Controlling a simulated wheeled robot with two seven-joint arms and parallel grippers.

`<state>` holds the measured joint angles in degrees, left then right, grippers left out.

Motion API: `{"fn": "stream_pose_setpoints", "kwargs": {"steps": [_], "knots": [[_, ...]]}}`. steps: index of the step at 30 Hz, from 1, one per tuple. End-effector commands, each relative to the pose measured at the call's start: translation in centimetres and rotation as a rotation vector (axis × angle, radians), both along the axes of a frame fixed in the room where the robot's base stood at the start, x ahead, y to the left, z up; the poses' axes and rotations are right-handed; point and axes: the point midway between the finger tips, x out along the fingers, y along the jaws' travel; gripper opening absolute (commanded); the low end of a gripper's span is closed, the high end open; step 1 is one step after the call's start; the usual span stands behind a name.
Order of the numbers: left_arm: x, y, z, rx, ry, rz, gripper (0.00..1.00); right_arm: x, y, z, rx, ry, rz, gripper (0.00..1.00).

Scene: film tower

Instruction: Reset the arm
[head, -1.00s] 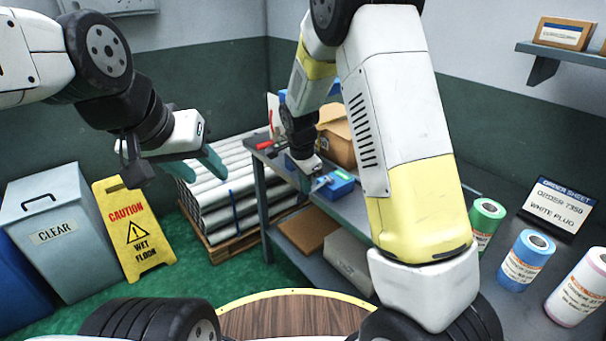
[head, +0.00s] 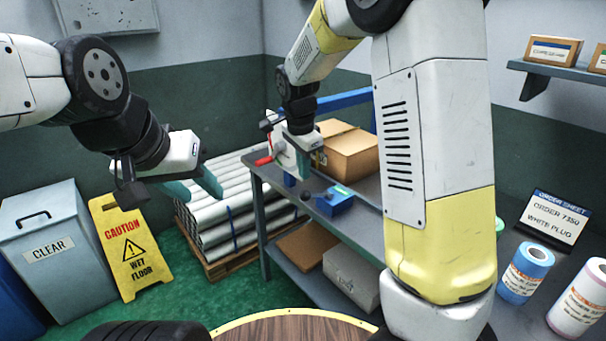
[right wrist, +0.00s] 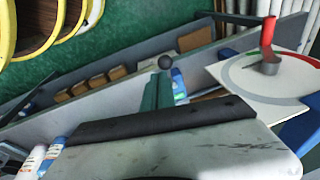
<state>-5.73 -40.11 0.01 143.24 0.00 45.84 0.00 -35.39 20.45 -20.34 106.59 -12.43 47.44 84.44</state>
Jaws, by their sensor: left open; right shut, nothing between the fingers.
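My left gripper (head: 202,187) is at the left in the head view, held in the air in front of the stacked white rolls. Its teal fingers are apart and empty. My right gripper (head: 304,167) is near the middle, above the far end of the grey workbench (head: 300,208). Its teal fingers are shut with nothing between them, and also show in the right wrist view (right wrist: 157,93). A small blue box (head: 335,201) sits on the bench below and right of it, apart from the fingers. My right arm hides part of the bench.
A cardboard box (head: 352,158) stands on the bench close to my right gripper. A red handle (head: 263,161) shows just left of it. A yellow caution sign (head: 130,245) stands on the floor.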

Motion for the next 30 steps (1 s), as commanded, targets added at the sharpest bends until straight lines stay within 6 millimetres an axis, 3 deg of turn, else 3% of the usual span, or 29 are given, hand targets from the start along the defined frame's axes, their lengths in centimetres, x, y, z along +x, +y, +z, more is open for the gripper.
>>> {"fn": "stream_pose_setpoints", "kwargs": {"steps": [17, 23, 30], "knots": [[0.0, 0.0, 0.0, 0.0, 0.0, 0.0, 0.43, -1.1, -0.6, 1.6, 0.019, -0.003, 0.037, 0.0], [0.0, 0.0, 0.0, 0.0, 0.0, 0.0, 0.43, -5.8, -3.8, 5.7, 0.087, -0.047, 0.255, 0.0], [0.0, 0.0, 0.0, 0.0, 0.0, 0.0, 0.43, -13.9, -7.1, 9.9, 0.08, -0.185, 0.611, 0.0]]}}
